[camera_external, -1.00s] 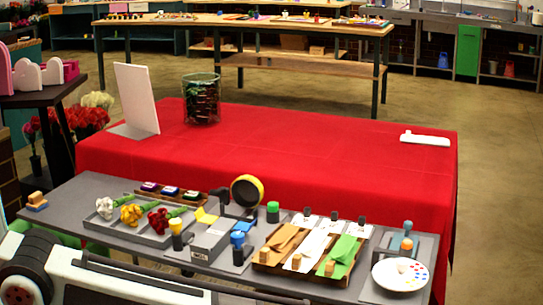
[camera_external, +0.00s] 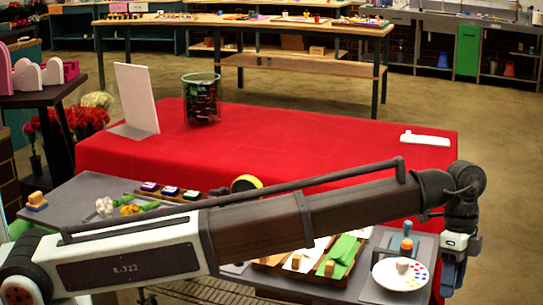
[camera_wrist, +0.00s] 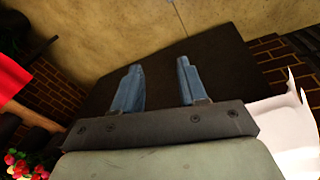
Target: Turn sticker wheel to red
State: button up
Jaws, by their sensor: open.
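The sticker wheel (camera_external: 388,278) is a white disc with several coloured dots showing on its right part and a pale knob at its middle. It lies at the right end of the grey bench in the external view. Which colour it is set to cannot be told. My gripper (camera_external: 447,288) hangs just to the right of the wheel, pointing down, beside the bench's right end. In the wrist view my gripper (camera_wrist: 158,82) shows two blue-grey fingers apart with nothing between them. The wheel cannot be made out in the wrist view.
A blue-and-orange stamp-like tool (camera_external: 407,240) stands behind the wheel. Green, white and brown wraps (camera_external: 343,250) lie in a tray to its left. My arm crosses over the bench and hides much of it. The red-covered table (camera_external: 300,140) stands behind.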

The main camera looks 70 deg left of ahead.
aim_at(403, 261)
jog(key=s+a+r+n+t+y, duration=0.15)
jog(key=a+r+n, duration=0.45)
jog(key=a+r, duration=0.65)
jog(key=shift+y, duration=0.35)
jog(key=f, duration=0.5)
jog(key=a+f, duration=0.1)
jog(key=f, duration=0.4)
jog(key=a+f, duration=0.1)
jog(key=f, duration=0.3)
jog(key=shift+f, duration=0.4)
jog(key=c, duration=0.8)
jog(key=shift+o, duration=0.2)
